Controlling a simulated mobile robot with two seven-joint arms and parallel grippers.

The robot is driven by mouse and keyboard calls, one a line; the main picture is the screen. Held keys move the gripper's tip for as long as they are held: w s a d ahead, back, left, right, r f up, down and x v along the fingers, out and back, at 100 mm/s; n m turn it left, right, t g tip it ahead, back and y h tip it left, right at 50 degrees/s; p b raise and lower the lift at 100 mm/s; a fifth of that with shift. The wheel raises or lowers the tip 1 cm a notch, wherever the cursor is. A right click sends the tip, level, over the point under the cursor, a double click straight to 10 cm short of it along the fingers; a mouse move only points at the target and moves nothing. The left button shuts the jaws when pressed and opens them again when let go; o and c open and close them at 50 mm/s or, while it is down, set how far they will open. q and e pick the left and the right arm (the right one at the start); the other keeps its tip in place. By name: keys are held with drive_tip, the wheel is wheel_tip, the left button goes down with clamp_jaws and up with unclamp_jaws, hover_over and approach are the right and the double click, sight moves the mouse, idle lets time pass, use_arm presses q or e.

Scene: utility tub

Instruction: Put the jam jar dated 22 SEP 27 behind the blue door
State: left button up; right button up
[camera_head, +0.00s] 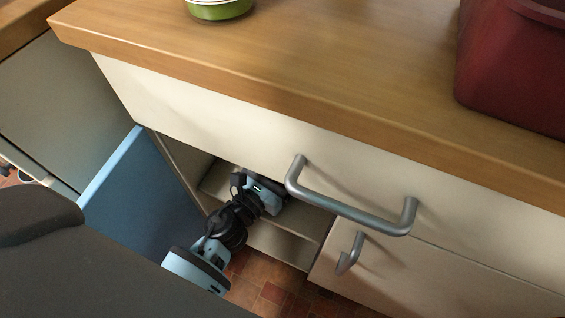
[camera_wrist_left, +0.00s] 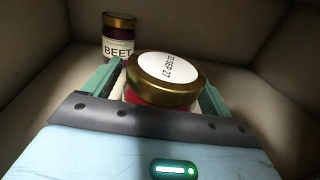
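The blue door (camera_head: 142,205) stands open in the head view, hinged at the left of a low cabinet opening. My left arm reaches into that opening, with the left gripper (camera_head: 268,190) inside; its fingertips are hidden there. In the left wrist view, the jam jar (camera_wrist_left: 166,78) has a gold lid, red contents and a white lid label reading 22 SEP 27. It looks upright between the green fingers of my left gripper (camera_wrist_left: 160,90), which appear closed against its sides. Its base is hidden. My right gripper is not in view.
A second jar (camera_wrist_left: 118,42) labelled BEET stands behind and left of the jam jar, near the cabinet wall. A drawer with a metal handle (camera_head: 350,208) is above the opening. The wooden counter (camera_head: 330,60) holds a green container (camera_head: 220,8) and a red bin (camera_head: 515,70).

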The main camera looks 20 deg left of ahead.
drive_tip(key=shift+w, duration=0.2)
use_arm(q)
drive_tip(key=shift+r, duration=0.3)
drive_tip(key=b+v, duration=0.1)
drive_tip(key=v, duration=0.4)
drive_tip(key=b+v, duration=0.1)
drive_tip(key=v, duration=0.5)
drive_tip(key=shift+f, duration=0.25)
drive_tip(key=shift+s+a+r, duration=0.15)
drive_tip(key=shift+s+a, duration=0.05)
drive_tip(key=shift+s, duration=0.3)
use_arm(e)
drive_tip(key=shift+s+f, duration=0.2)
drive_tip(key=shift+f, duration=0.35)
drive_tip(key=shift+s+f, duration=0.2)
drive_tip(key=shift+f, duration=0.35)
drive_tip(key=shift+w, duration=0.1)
